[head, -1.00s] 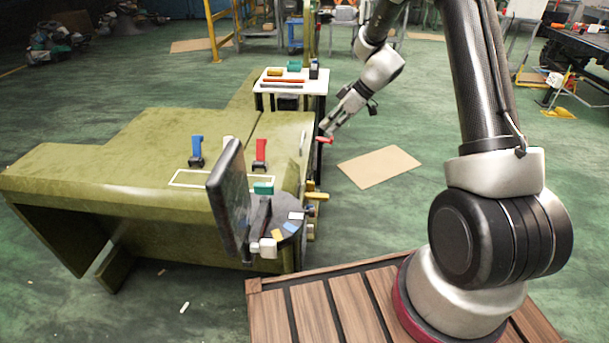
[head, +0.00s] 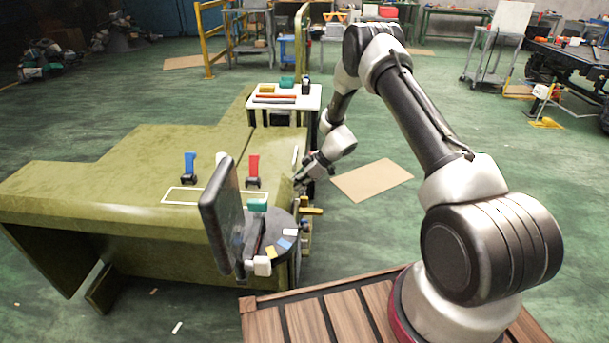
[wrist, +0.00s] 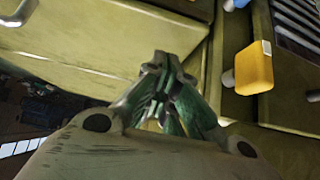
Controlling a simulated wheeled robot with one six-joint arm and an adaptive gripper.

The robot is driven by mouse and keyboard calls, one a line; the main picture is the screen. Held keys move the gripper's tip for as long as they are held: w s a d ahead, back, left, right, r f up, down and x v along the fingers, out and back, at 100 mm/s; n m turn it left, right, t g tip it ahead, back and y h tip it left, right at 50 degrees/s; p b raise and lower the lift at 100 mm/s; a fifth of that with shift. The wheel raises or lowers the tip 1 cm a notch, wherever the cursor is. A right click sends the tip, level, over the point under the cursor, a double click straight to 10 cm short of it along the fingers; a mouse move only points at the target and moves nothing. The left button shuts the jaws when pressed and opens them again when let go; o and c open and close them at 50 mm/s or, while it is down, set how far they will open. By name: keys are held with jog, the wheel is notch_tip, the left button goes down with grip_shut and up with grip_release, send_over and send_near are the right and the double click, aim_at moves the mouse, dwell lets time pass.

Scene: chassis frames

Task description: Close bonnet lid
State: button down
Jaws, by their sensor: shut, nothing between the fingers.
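The olive vehicle body (head: 110,165) fills the left of the head view. An upright olive panel (head: 303,42) stands edge-on at its far end; it looks like a raised bonnet lid, but I cannot be sure. My gripper (head: 299,181) is low beside the body's right side, well on the near side of that panel. In the wrist view my gripper (wrist: 160,65) is shut and empty, close to olive panels (wrist: 110,50). I cannot tell whether it touches them.
A white tray (head: 312,97) with small parts sits behind the body. A dark upright screen (head: 222,215) and a grey disc (head: 285,221) are in front. A yellow block (wrist: 254,68) juts out in the wrist view. Floor around a tan sheet (head: 372,180) is clear.

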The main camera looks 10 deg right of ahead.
jog(key=shift+d+f, duration=0.2)
jog(key=shift+f, duration=1.35)
jog(key=shift+s, duration=0.1)
jog(key=shift+d+f, duration=0.15)
jog(key=shift+f, duration=0.65)
jog(key=shift+d+f, duration=0.1)
jog(key=shift+f, duration=0.7)
